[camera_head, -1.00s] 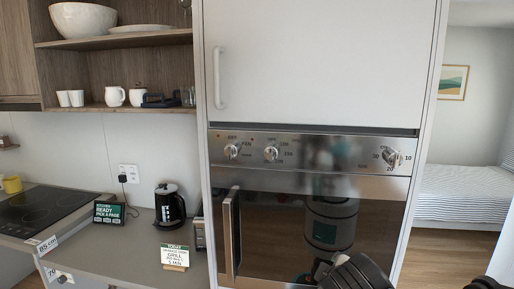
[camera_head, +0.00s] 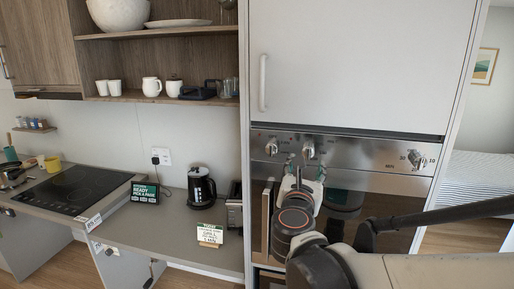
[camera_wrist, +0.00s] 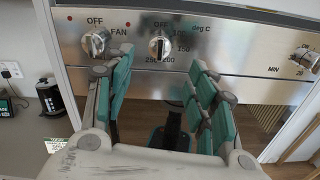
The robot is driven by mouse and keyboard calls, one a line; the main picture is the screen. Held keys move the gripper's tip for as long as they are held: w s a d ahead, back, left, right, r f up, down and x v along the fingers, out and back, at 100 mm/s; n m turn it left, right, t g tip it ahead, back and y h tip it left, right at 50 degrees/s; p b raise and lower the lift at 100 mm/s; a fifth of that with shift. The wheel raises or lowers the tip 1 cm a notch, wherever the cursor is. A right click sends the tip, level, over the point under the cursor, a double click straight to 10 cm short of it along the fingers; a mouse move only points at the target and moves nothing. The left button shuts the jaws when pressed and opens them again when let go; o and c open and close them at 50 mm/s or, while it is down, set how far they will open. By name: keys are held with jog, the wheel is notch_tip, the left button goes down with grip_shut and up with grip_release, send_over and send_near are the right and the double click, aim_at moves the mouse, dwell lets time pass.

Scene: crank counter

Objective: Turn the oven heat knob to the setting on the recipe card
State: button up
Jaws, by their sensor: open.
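The oven heat knob (camera_head: 308,150) is the middle metal knob on the steel panel. In the wrist view, the heat knob (camera_wrist: 160,44) has OFF above it and deg C numbers, including 150, 200 and 250, around it. Its grip looks upright, roughly toward OFF. My gripper (camera_head: 304,172) is open and empty below the knob in the head view. In the wrist view, the teal pads of my gripper (camera_wrist: 160,88) stand apart below the knob, touching nothing visible. The recipe card (camera_head: 210,234) stands on the counter; GRILL seems legible, its smaller lines do not.
A fan knob (camera_wrist: 95,43) is left of the heat knob, and a timer knob (camera_wrist: 306,58) marked MIN is far right. The oven handle (camera_head: 267,222) juts out at left. A kettle (camera_head: 201,188) and a toaster (camera_head: 234,208) stand on the counter.

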aim_at(307, 154)
jog(key=x, duration=1)
jog(key=shift+w+d, duration=0.1)
jog(key=shift+w, duration=0.05)
jog(key=c, duration=1.1)
